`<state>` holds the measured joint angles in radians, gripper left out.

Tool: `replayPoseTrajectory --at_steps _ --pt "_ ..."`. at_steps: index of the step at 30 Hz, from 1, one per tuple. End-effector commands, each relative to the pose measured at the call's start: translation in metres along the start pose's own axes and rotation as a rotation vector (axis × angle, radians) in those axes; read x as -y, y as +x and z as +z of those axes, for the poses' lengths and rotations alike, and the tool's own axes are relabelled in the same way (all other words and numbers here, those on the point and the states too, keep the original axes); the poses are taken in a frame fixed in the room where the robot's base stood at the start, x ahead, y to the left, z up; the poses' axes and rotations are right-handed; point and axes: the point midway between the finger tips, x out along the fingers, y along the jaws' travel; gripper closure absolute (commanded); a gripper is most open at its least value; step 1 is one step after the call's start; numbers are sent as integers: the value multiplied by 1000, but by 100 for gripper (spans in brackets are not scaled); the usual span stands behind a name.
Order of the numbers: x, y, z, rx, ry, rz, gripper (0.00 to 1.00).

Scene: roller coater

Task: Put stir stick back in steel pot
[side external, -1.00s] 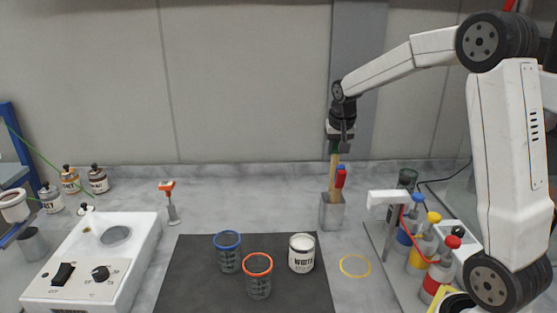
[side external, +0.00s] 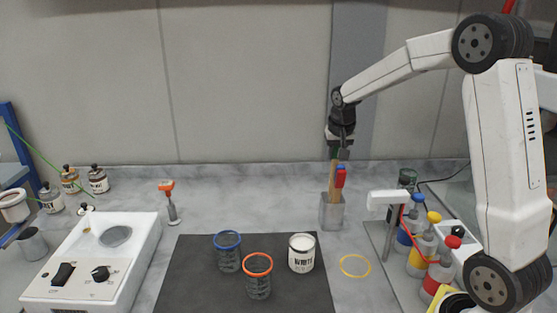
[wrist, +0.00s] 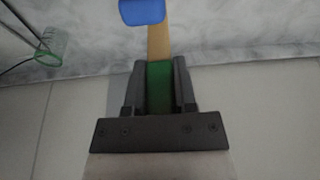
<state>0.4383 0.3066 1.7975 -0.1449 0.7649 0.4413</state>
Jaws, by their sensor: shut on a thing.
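The steel pot (side external: 333,213) is a square grey metal holder standing on the bench, right of centre in the side view. My gripper (side external: 341,153) is above it, pointing down and shut on the green end of a tan stir stick (side external: 333,172). The stick is roughly upright, and its lower part is hidden in or behind the pot's rim. In the wrist view the green part (wrist: 159,88) sits between the fingers of my gripper (wrist: 158,75).
A white-headed stand (side external: 388,198) and bottles with coloured caps (side external: 418,250) are right of the pot. A dark mat (side external: 200,285) in front holds a blue-rimmed cup (side external: 228,252), an orange-rimmed cup (side external: 258,277) and a white can (side external: 301,254). A yellow ring (side external: 355,266) lies nearby.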

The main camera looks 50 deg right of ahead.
Motion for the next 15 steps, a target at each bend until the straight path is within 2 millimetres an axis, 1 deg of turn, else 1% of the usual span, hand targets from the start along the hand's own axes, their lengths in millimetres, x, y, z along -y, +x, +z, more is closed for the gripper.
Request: replayPoseTrajectory --at_steps 15 --pt "0 14 4 0 0 0 100"
